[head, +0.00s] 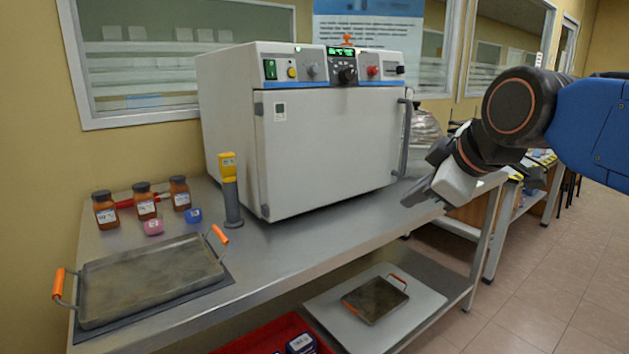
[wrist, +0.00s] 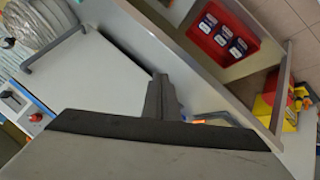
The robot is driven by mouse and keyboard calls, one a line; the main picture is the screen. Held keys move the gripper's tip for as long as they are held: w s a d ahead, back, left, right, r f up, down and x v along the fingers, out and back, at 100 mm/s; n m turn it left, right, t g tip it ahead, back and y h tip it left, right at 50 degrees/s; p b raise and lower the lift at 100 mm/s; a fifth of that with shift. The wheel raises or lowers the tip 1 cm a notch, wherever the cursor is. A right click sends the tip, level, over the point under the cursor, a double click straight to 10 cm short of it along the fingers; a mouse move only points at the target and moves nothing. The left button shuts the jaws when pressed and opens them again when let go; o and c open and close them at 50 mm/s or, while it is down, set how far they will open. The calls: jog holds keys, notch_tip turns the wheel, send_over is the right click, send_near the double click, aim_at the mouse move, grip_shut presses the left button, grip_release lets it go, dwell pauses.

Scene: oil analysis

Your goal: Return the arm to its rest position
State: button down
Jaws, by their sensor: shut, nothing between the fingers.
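My gripper (head: 418,193) is in the head view at the right, in front of the oven's right side and near the table's front edge. Its fingers are together with nothing held. In the wrist view the dark fingers (wrist: 161,95) show as one narrow shape above the dark edge of the gripper body. My arm comes in from the right edge of the head view, bent down toward the gripper. The white oven (head: 328,146) stands on the metal table with its door closed; the door handle (head: 405,135) is just left of and above my gripper.
A metal tray with orange handles (head: 150,280) lies at the table's left. Brown bottles (head: 145,202) and a yellow-topped device (head: 230,190) stand behind it. A smaller tray (head: 375,299) sits on the lower shelf beside a red bin (head: 262,338). Floor (head: 545,275) at the right is clear.

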jog(key=s+d+f+m+g+h, duration=0.1)
jog(key=s+d+f+m, duration=0.2)
jog(key=f, duration=0.5)
jog(key=s+d+f+m+g+h, duration=0.1)
jog(key=s+d+f+m, duration=0.3)
jog(key=s+f, duration=0.3)
jog(key=s+d+f+m+g+h, duration=0.1)
jog(key=s+d+f+m, duration=0.3)
jog(key=f, duration=0.6)
jog(key=shift+s+f+m+g, duration=0.4)
jog(key=shift+s+m, duration=0.2)
